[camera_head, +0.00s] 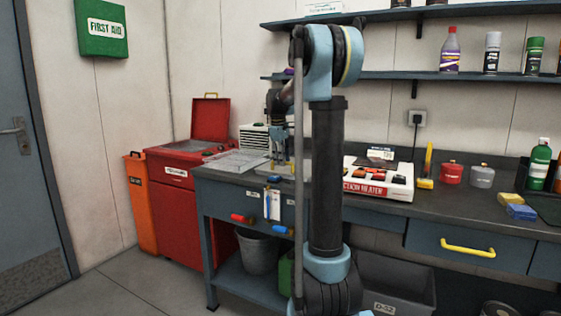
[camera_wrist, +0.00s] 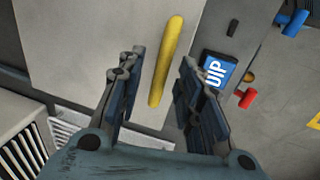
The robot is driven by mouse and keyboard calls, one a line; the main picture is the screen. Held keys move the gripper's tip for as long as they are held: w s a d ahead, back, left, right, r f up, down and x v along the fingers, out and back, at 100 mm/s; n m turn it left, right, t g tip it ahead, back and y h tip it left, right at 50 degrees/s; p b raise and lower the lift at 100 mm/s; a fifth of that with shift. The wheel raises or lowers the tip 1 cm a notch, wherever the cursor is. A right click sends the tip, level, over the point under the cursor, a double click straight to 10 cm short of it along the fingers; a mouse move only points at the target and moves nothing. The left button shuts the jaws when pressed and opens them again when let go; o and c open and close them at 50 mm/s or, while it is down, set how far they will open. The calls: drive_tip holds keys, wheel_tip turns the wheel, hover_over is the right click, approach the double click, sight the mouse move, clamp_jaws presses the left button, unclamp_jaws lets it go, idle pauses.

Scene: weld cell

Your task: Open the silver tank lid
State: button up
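The silver tank lid (camera_wrist: 85,40) fills the upper left of the wrist view as a flat pale grey panel. Its long yellow handle (camera_wrist: 167,55) lies between the two fingers of my gripper (camera_wrist: 158,75). The fingers are spread, with a gap visible on both sides of the handle. A blue label (camera_wrist: 217,70), reading "DIP" in part, is on the dark front right of the lid. In the head view my gripper (camera_head: 278,158) is low over the bench's left end. My arm and gripper hide most of the silver tank there.
A red tank (camera_head: 180,205) with its lid (camera_head: 211,118) raised stands left of the bench. A clear grey tray (camera_head: 236,161) and a vented white box (camera_head: 254,137) are near my gripper. A boxed kit (camera_head: 378,187) lies to the right. Shelves (camera_head: 398,76) hang above.

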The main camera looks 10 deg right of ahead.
drive_tip(key=shift+f, duration=0.15)
clamp_jaws()
drive_tip(key=shift+a, duration=0.1)
